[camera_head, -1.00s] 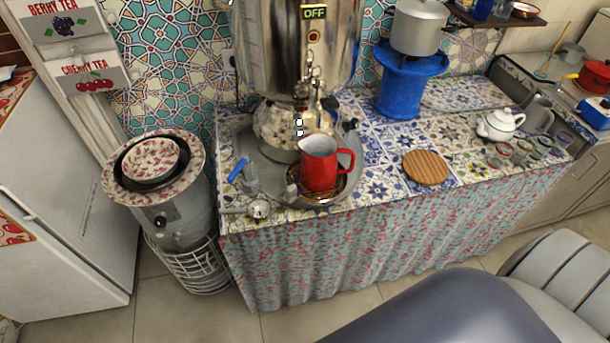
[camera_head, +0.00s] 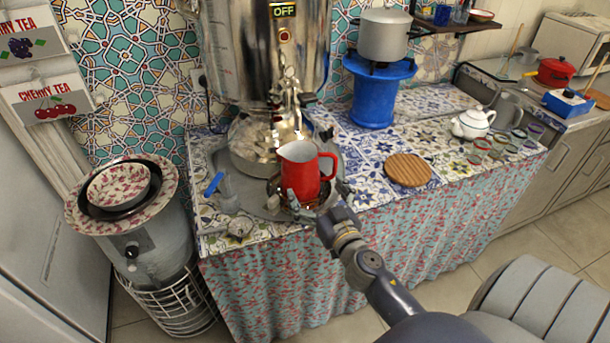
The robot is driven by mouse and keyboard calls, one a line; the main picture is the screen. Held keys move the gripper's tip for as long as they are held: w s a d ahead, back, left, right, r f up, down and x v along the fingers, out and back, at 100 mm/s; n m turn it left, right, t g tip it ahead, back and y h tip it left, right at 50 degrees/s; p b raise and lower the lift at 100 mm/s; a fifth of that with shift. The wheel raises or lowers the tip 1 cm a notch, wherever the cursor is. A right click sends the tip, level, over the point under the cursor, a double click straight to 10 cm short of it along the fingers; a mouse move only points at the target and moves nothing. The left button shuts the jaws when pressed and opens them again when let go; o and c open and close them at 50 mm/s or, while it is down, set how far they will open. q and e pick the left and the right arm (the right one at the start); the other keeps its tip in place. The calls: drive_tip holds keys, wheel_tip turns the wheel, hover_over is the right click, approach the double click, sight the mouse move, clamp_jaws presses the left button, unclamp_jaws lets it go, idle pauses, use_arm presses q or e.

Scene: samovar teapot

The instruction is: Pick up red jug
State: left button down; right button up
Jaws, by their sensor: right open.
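The red jug (camera_head: 302,172) stands upright on a tray on the tiled counter, just in front of the samovar (camera_head: 262,60). Its handle points right and its pale inside shows at the top. My right gripper (camera_head: 308,198) is at the front of the jug's lower part, reaching in from the lower right. Its fingers are open around or close against the jug's base; I cannot tell whether they touch it. My left gripper is not in view.
A round wooden board (camera_head: 408,170) lies to the right. A white teapot (camera_head: 473,122) stands farther right. A blue stand (camera_head: 376,92) carries a grey pot (camera_head: 383,34) behind. A patterned bowl (camera_head: 118,186) sits at the left. The counter between jug and board is mostly clear.

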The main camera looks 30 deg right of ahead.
sight(308, 178)
drive_tip(key=w, duration=0.3)
drive_tip(key=shift+w+d+p, duration=0.3)
drive_tip(key=shift+w+d, duration=0.05)
drive_tip(key=shift+d, duration=0.05)
drive_tip(key=shift+w, duration=0.4)
drive_tip(key=w, duration=0.2)
drive_tip(key=w+d+p, duration=0.1)
drive_tip(key=w, duration=0.1)
drive_tip(key=shift+w, duration=0.3)
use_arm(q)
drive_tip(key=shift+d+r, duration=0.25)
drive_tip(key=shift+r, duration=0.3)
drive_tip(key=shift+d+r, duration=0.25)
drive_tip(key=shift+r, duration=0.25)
use_arm(e)
drive_tip(key=shift+c, duration=0.5)
drive_tip(key=c, duration=1.4)
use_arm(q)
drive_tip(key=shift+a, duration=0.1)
use_arm(e)
drive_tip(key=shift+r, duration=0.1)
drive_tip(key=shift+c, duration=0.3)
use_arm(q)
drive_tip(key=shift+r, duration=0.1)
use_arm(e)
drive_tip(key=shift+r, duration=0.15)
